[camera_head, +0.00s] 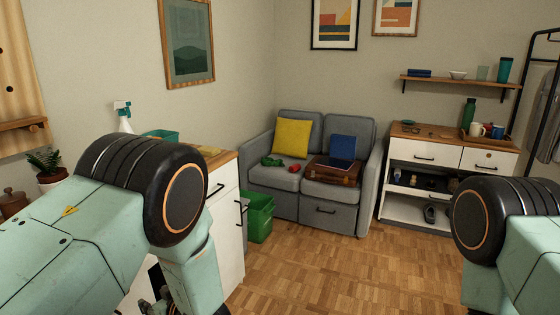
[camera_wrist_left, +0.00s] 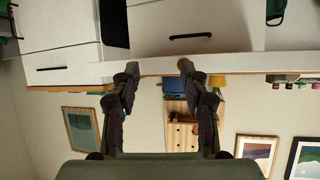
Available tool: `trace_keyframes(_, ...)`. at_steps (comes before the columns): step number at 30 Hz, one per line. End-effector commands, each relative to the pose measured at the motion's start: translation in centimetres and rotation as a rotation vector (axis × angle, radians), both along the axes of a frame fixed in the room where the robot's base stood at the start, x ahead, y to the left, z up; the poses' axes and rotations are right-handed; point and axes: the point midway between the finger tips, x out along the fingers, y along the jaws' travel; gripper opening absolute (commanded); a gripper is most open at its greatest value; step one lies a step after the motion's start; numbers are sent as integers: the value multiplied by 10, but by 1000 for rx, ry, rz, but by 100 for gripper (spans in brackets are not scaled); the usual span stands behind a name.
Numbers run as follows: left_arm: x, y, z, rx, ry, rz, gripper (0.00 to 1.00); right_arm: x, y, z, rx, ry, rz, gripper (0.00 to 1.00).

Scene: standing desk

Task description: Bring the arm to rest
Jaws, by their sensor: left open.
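My left arm (camera_head: 70,235) comes in from the left in the head view, pale green with a dark round joint, and bends down in front of the white cabinet. My left gripper (camera_head: 158,303) shows only as dark parts at the bottom edge there. In the left wrist view my left gripper (camera_wrist_left: 159,70) has its two dark fingers well apart, with nothing between them. My right arm (camera_head: 525,250) stands at the right edge of the head view; its gripper is out of the picture.
A white cabinet (camera_head: 229,230) with a wooden top stands close to my left arm; its drawer front (camera_wrist_left: 190,27) fills the top of the wrist view. A green bin (camera_head: 259,216) stands beside it. A grey sofa (camera_head: 333,214) and a sideboard (camera_head: 400,157) are farther back. The middle floor is clear.

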Motion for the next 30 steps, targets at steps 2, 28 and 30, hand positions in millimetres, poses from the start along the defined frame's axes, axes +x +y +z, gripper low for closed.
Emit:
trace_keyframes(2,-17,-2,-21,-16,90,-107,45,0,0,0,0,0,0,40)
trace_keyframes(28,-366,-73,-120,-563,995,-763,45,0,0,0,0,0,0,40)
trace_keyframes(30,-368,-73,-121,-563,998,-763,45,0,0,0,0,0,0,40)
